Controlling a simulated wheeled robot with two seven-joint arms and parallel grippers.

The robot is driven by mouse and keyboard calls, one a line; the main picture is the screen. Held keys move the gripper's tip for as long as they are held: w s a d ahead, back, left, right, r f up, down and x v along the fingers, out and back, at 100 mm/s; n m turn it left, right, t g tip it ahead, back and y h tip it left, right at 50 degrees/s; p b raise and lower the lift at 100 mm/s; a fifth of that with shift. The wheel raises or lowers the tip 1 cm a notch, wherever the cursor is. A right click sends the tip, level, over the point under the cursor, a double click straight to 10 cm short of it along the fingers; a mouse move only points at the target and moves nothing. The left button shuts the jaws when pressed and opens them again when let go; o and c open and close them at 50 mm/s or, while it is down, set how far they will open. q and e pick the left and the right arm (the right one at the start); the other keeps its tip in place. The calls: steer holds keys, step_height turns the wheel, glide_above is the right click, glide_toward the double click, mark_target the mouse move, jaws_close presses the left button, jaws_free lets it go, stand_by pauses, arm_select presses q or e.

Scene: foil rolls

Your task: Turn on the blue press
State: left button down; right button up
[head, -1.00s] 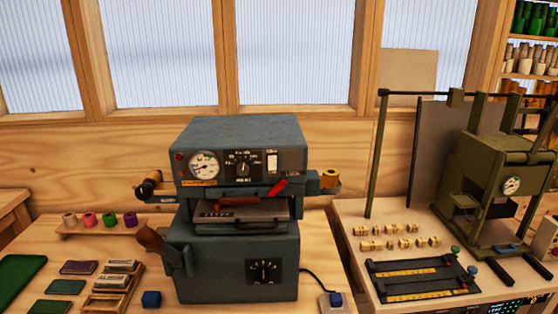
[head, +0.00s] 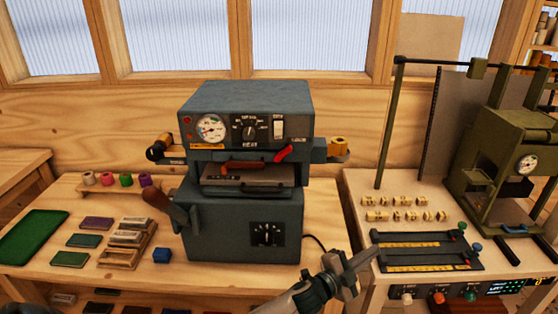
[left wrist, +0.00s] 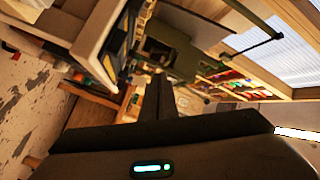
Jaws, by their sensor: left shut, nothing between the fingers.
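The blue press (head: 245,225) is a blue-grey machine in the middle of the bench in the head view. Its upper front has a round gauge (head: 210,129), a dial (head: 249,133) and a pale rocker switch (head: 279,130). A red lever (head: 284,153) sits below. A black cable (head: 316,242) runs from its right side towards my left gripper (head: 378,260); the cable's far end is hidden. That gripper is shut and empty, low in front and right of the press, apart from its panel. Its closed fingers show in the left wrist view (left wrist: 158,97). My right gripper is not in view.
An olive-green press (head: 505,150) stands on the right table, with brass pieces (head: 405,209) and a dark rail fixture (head: 425,252) before it.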

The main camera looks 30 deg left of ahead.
arm_select(q)
steer(key=s+d+r+m+g+h, duration=0.1)
steer(key=d+r+m+g+h, duration=0.35)
steer(key=r+m, duration=0.45)
steer(key=s+d+r+m+g+h, duration=0.1)
steer(key=d+r+m+g+h, duration=0.3)
steer(key=r+m, duration=0.45)
steer(key=s+d+r+m+g+h, duration=0.1)
steer(key=d+r+m+g+h, duration=0.15)
steer(key=r+m+g, duration=0.5)
steer(key=s+a+r+m+y, duration=0.1)
steer(key=a+r+y, duration=0.5)
steer(key=a, duration=0.6)
steer(key=s+a+r+m+t+y, duration=0.1)
steer(key=a+r+m+y, duration=0.2)
steer(key=a, duration=1)
steer(key=s+a+r+m+y, duration=0.1)
steer(key=a+r+m+y, duration=0.2)
steer(key=a+r+y, duration=0.6)
steer(key=a+y, duration=0.1)
steer(key=a, duration=0.3)
steer(key=shift+s+r, duration=0.15)
steer(key=shift+s, duration=0.15)
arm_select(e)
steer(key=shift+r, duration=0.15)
